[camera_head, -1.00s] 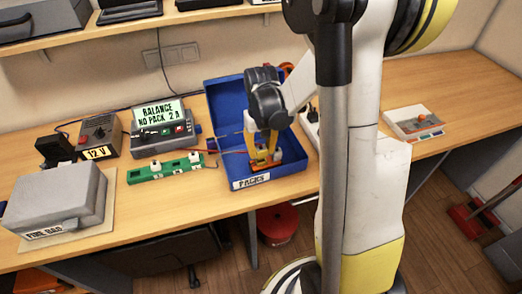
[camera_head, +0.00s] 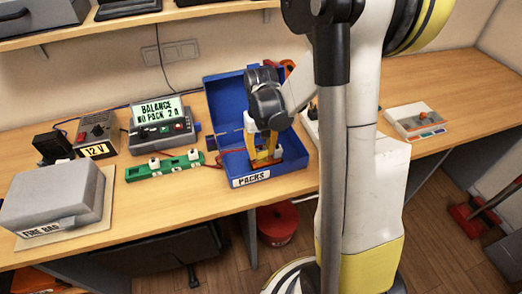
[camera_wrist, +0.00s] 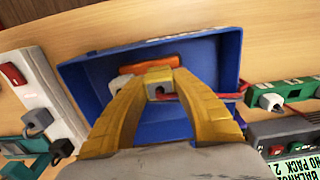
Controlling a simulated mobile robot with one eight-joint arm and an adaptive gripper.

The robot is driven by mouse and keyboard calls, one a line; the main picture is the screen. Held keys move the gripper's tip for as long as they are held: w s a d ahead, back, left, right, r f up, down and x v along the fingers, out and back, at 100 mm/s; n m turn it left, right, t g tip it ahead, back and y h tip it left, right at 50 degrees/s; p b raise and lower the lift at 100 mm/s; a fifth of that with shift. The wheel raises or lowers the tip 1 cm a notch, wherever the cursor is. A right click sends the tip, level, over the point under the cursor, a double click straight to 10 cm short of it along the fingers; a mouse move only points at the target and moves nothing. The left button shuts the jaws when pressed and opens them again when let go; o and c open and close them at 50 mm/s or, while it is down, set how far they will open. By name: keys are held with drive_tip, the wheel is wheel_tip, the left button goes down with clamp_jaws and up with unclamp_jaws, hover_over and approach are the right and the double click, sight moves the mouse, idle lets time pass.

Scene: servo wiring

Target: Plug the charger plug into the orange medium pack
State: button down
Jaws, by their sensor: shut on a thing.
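The orange medium pack (camera_wrist: 138,67) lies in the blue box, just beyond my fingertips in the wrist view; in the head view it is mostly hidden behind my gripper. My gripper (camera_head: 265,158) reaches down into the box, yellow fingers closed around a small pale plug (camera_wrist: 159,90), which I take as the charger plug. My gripper also shows in the wrist view (camera_wrist: 158,80). A red lead runs from near the fingertips towards the green board. The plug is close to the pack, but I cannot tell whether it is seated. The charger (camera_head: 160,128) display reads "BALANCE NO PACK 2 A".
The blue box (camera_head: 250,181), labelled PACKS, has walls close around my fingers. The green board (camera_head: 165,167) with white plugs is left of it. A grey fire bag (camera_head: 55,200) lies far left. A white power strip (camera_wrist: 40,95) is beside the box.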

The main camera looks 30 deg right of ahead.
sight(261, 149)
drive_tip(key=shift+f+b, duration=0.4)
drive_tip(key=shift+f, duration=0.2)
drive_tip(key=c, duration=1)
unclamp_jaws()
drive_tip(key=shift+r, duration=0.1)
drive_tip(key=shift+r, duration=0.1)
wheel_tip(261, 149, up, 12)
drive_tip(key=shift+f, duration=0.1)
drive_tip(key=shift+a, duration=0.1)
drive_tip(key=s+a+n+t+b, duration=0.1)
drive_tip(key=s+a+t, duration=0.1)
drive_tip(key=s+a, duration=0.1)
drive_tip(key=s+a+r+n+t+b, duration=0.1)
drive_tip(key=s+a+t, duration=0.1)
drive_tip(key=s+a, duration=0.2)
drive_tip(key=s+a+r+t+b, duration=0.1)
drive_tip(key=s+a+t, duration=0.2)
drive_tip(key=a, duration=0.3)
drive_tip(key=shift+s+a+r+n, duration=0.1)
drive_tip(key=shift+s+a+n, duration=0.05)
drive_tip(key=shift+s+n, duration=0.3)
